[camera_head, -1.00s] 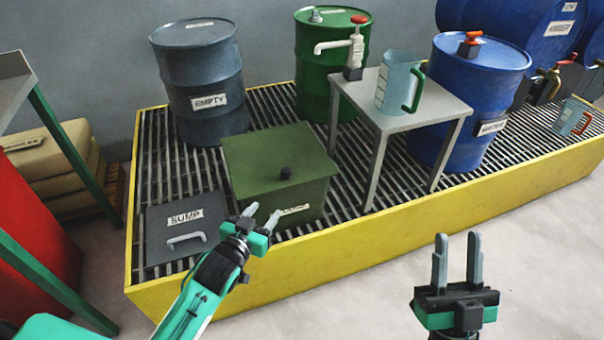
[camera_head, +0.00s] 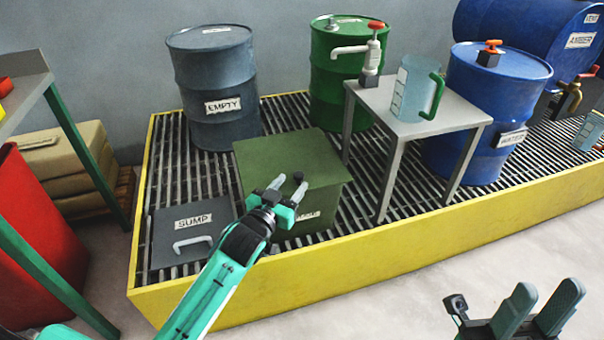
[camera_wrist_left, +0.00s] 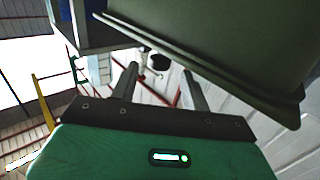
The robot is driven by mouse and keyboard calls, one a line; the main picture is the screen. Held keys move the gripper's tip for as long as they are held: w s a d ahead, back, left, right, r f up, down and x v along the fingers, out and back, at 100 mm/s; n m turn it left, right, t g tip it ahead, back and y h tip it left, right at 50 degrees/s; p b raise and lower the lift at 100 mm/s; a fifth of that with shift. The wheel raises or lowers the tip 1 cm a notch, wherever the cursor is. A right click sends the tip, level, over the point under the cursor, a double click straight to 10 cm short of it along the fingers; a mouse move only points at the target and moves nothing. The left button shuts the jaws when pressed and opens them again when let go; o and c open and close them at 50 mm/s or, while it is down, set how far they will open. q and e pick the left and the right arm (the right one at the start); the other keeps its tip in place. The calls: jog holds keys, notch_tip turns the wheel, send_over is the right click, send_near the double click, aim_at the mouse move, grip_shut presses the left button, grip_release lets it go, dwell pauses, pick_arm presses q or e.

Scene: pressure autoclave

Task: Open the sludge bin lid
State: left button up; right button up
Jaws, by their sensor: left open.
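The sludge bin (camera_head: 313,204) is a dark green box with a flat green lid (camera_head: 285,155), which lies shut on it. Its label is partly hidden by my left gripper. A black knob (camera_head: 298,177) sits near the lid's front edge. My left gripper (camera_head: 290,186) is open, with its fingertips at the knob. In the left wrist view the dark knob (camera_wrist_left: 160,62) shows between and beyond the two fingers; contact cannot be told. The bin's green side (camera_wrist_left: 235,45) fills the upper right there. My right gripper (camera_head: 548,291) is open and empty at the lower right, away from the bin.
The bin stands on a slatted grate inside a yellow-rimmed tray (camera_head: 400,238). A grey sump cover (camera_head: 190,243) with a handle lies left of it. A small table (camera_head: 440,121) with a jug (camera_head: 412,90) stands to its right, and drums stand behind.

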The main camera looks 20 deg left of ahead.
aim_at(301, 172)
pick_arm(q)
jog(key=shift+w+d+b, duration=0.2)
jog(key=shift+w+b, duration=0.05)
jog(key=shift+w, duration=0.85)
jog(key=shift+w+d+b, duration=0.25)
jog(key=shift+w, duration=0.8)
jog(key=shift+w+d+b, duration=0.2)
jog(key=shift+w+b, duration=0.05)
jog(key=shift+w, duration=0.85)
grip_shut()
